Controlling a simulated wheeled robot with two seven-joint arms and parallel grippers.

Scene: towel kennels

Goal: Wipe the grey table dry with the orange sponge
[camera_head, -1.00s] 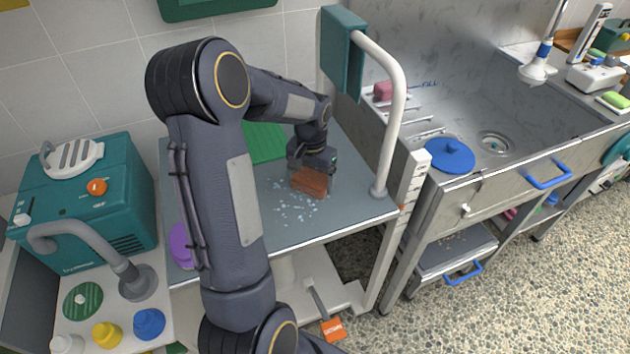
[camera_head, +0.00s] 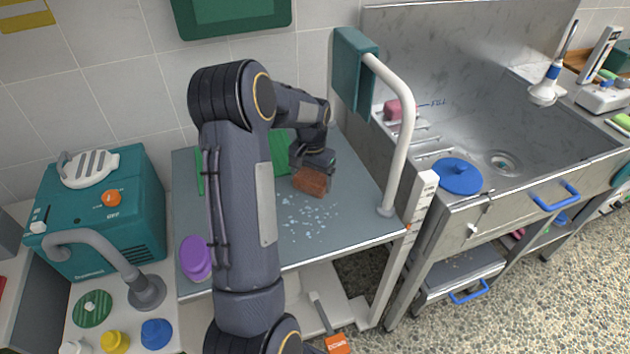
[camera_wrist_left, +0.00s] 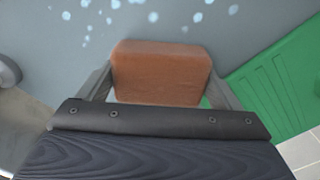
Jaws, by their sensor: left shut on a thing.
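The orange-brown sponge (camera_head: 310,181) is held in my left gripper (camera_head: 313,170), low over the grey table (camera_head: 345,205). In the left wrist view the sponge (camera_wrist_left: 160,72) sits between the two fingers, which are shut on it. I cannot tell for sure if it touches the table top. Pale water drops (camera_head: 312,217) lie scattered on the table in front of the sponge. They also show beyond the sponge in the left wrist view (camera_wrist_left: 152,16). My left arm hides part of the table's left middle. My right gripper is not in view.
A green ribbed mat (camera_head: 279,150) lies at the table's back, beside the gripper. A purple object (camera_head: 195,258) stands at the front left. A white rail (camera_head: 402,150) with a teal pad rises at the right edge. A teal machine (camera_head: 100,220) stands left, a steel sink right.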

